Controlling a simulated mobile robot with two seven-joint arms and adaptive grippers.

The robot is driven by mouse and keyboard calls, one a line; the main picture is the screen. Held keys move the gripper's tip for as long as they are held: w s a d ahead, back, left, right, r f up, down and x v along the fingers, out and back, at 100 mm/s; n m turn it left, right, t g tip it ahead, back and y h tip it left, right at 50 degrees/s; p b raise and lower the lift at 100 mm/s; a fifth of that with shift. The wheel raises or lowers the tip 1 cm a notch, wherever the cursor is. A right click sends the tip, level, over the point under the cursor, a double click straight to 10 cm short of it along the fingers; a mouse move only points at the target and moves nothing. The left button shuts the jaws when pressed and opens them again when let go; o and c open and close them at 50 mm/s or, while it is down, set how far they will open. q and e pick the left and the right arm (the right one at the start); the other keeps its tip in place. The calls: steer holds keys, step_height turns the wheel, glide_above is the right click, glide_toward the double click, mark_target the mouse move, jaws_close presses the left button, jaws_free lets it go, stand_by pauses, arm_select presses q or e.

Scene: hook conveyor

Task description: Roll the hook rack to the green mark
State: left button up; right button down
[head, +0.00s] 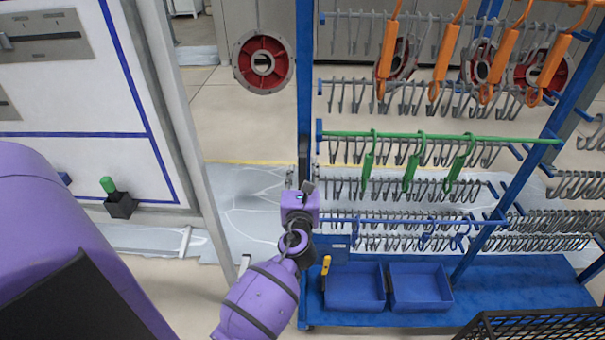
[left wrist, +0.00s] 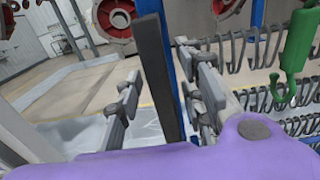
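The hook rack, a blue frame (head: 304,100) with rows of grey hooks, fills the right half of the head view. My left gripper (head: 303,190) is at its left upright. In the left wrist view, its two fingers (left wrist: 160,100) stand apart on either side of a dark upright bar (left wrist: 156,70), with gaps visible, and the blue post is just behind. I cannot tell whether this is the green mark. My right gripper is not in view.
Orange (head: 444,60) and green (head: 411,165) hooks and red-grey round parts (head: 263,63) hang on or near the rack. Blue bins (head: 355,287) sit on its base. A green-topped item stands in a black holder (head: 121,205) at left. A black mesh basket (head: 535,325) is at lower right.

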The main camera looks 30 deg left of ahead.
arm_select(q)
jaws_close()
steer(key=shift+w, duration=0.1)
stand_by(0.3)
